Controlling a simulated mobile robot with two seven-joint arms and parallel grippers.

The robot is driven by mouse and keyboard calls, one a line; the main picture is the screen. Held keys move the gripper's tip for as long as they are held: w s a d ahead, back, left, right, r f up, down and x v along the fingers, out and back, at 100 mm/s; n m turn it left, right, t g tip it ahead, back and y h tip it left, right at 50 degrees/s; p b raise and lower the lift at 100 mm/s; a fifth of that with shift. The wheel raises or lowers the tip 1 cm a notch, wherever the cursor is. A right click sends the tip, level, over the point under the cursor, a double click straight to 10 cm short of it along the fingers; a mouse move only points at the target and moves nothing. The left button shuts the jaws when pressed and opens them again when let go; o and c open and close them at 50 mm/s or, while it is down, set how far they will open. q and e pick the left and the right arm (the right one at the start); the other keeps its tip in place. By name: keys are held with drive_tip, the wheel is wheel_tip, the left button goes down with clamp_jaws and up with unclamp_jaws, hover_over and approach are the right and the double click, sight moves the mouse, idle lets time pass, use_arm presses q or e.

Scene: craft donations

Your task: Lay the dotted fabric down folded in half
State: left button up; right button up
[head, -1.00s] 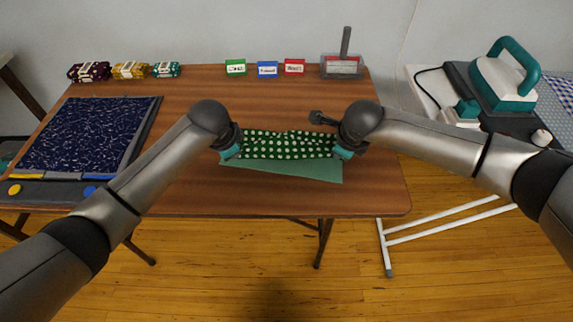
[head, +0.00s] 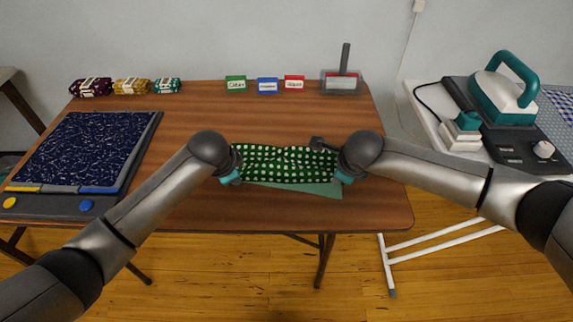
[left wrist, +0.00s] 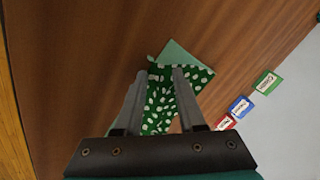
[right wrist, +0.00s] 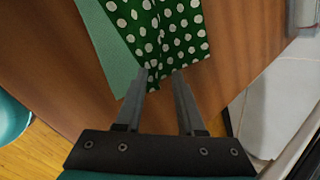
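The dotted fabric, dark green with white dots (head: 285,162), lies rumpled near the table's front edge in the head view. A plain pale-green strip (head: 310,187) shows along its front side, under the dotted layer. My left gripper (left wrist: 159,74) is at the fabric's left side; its fingers are apart, with dotted cloth showing between and beyond them. In the head view it is the teal tip at left (head: 230,177). My right gripper (right wrist: 160,72) is at the fabric's right side, fingers apart around the dotted cloth's edge; it also shows in the head view (head: 343,176).
A dark blue patterned panel (head: 85,145) lies at left. Fabric bundles (head: 131,87), small cards (head: 267,86) and a grey tray with an upright handle (head: 341,91) line the back. A teal iron (head: 503,97) stands right of the table.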

use_arm(q)
drive_tip(key=shift+o, duration=0.8)
drive_tip(key=shift+s, duration=0.1)
use_arm(e)
drive_tip(key=shift+o, duration=0.8)
drive_tip(key=shift+s, duration=0.15)
use_arm(q)
drive_tip(key=v, duration=1)
drive_tip(key=shift+s, duration=0.55)
use_arm(e)
drive_tip(key=v, duration=1)
drive_tip(key=shift+s, duration=0.55)
use_arm(q)
drive_tip(key=shift+r, duration=0.1)
use_arm(e)
drive_tip(key=shift+r, duration=0.1)
